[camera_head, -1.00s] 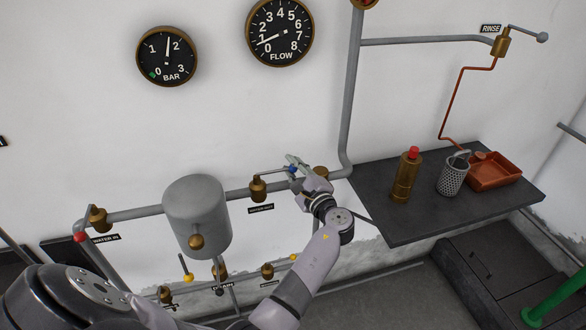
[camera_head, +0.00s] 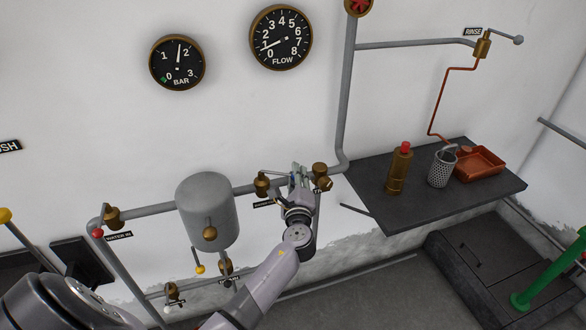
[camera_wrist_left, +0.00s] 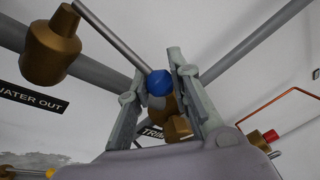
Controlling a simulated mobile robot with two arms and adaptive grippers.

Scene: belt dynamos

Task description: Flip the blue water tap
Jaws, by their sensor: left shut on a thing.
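The blue water tap has a brass valve body (camera_head: 262,183) on the grey wall pipe, with a thin grey lever running right from it. In the left wrist view, the brass body (camera_wrist_left: 50,50) is at upper left, above a WATER OUT label (camera_wrist_left: 32,99). Its lever slants down to a blue knob (camera_wrist_left: 160,83). My left gripper (camera_head: 297,173) is at the lever's end. In the wrist view, its two fingers (camera_wrist_left: 155,85) are on either side of the blue knob, shut on it. In the head view, the fingers mostly hide the knob. My right gripper is not in view.
Another brass valve (camera_head: 321,177) sits close right of my left gripper. A grey tank (camera_head: 207,205) is on the pipe to the left. A dark shelf (camera_head: 400,215) at right holds a brass bottle (camera_head: 400,168), a perforated cup (camera_head: 442,167) and an orange tray (camera_head: 482,163).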

